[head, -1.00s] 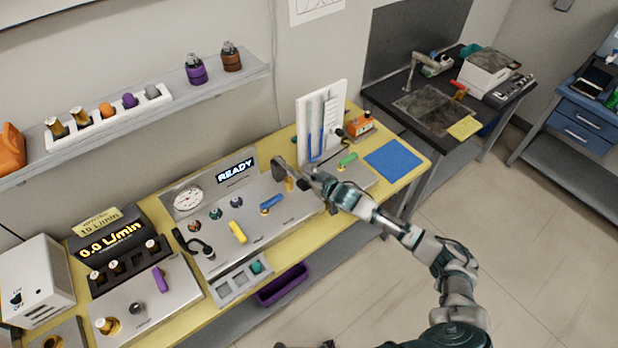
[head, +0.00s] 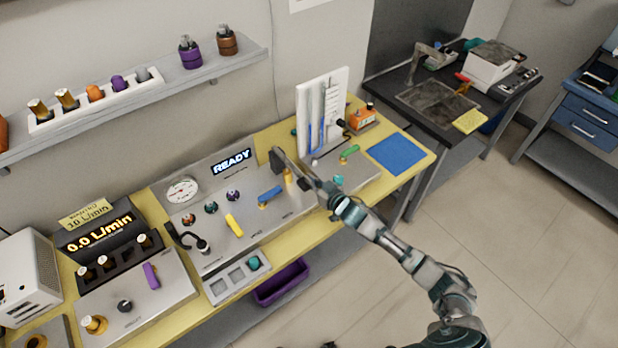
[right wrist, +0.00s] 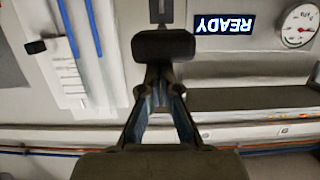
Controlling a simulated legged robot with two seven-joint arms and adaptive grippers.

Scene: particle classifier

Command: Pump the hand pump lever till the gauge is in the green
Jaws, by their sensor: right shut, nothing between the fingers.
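The hand pump lever (head: 288,164) is a grey bar with a dark block at its upper end. It stands tilted at the right part of the silver panel, beside a brass fitting (head: 287,176). My right gripper (head: 318,187) is shut and empty, close to the lever's lower right. In the right wrist view, the fingers (right wrist: 160,76) converge just behind a dark block (right wrist: 163,45), apparently the lever's. I cannot tell whether they touch it. The round white gauge (head: 182,190) is left of the READY display; it also shows in the right wrist view (right wrist: 300,26). Its reading is too small to tell.
A blue lever (head: 270,194), a yellow lever (head: 234,225) and several knobs sit on the panel. A white upright board (head: 321,105) with blue tubes and an orange box (head: 362,118) stand behind my right gripper. A blue mat (head: 397,155) lies clear at the bench's right end.

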